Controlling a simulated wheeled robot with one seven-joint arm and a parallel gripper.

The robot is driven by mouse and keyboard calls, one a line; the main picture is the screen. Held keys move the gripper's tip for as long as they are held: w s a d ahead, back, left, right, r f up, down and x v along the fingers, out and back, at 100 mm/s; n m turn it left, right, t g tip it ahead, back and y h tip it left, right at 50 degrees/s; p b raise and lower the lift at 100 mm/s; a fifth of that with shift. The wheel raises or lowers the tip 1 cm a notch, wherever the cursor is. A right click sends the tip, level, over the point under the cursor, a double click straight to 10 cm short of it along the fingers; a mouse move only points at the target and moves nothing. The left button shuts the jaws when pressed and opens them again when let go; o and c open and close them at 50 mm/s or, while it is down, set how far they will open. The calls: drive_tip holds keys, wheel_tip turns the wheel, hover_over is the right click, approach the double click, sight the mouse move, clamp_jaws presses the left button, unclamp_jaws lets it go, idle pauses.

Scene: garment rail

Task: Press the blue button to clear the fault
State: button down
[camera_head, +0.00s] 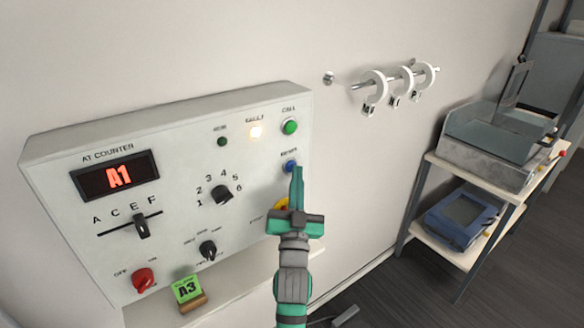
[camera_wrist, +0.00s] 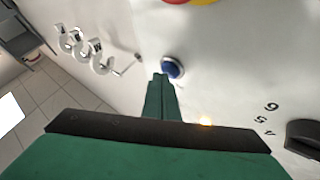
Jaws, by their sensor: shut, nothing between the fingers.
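The blue button (camera_head: 291,166) sits on the right side of the white control panel (camera_head: 60,150), below the green CALL button. In the wrist view the blue button (camera_wrist: 173,68) is round with a pale rim, just beyond my fingertips. My gripper (camera_head: 297,172) is green, with its fingers shut together and empty. The fingertips (camera_wrist: 161,78) are very close to the button; I cannot tell whether they touch it. The fault lamp (camera_head: 255,132) glows warm white. The display (camera_head: 117,175) reads A1 in red.
A red and yellow stop button (camera_head: 281,205) is partly hidden behind my gripper. Knobs, a slider (camera_head: 141,228) and a red switch (camera_head: 143,279) are on the panel. A green A3 card (camera_head: 187,289) stands below. White rings (camera_head: 374,84) hang on a wall rail. A shelf cart (camera_head: 440,165) stands right.

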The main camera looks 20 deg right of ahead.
drive_tip(key=shift+s+d, duration=0.1)
drive_tip(key=shift+d, duration=0.05)
drive_tip(key=shift+a, duration=0.25)
drive_tip(key=shift+w, duration=0.35)
idle(0.7)
drive_tip(key=shift+s+d, duration=0.3)
drive_tip(key=shift+s, duration=0.4)
drive_tip(key=shift+s+d, duration=0.3)
drive_tip(key=shift+s, duration=0.5)
drive_tip(key=shift+s+d, duration=0.25)
drive_tip(key=shift+s, duration=0.6)
drive_tip(key=shift+s+d, duration=0.3)
drive_tip(key=shift+s, duration=0.5)
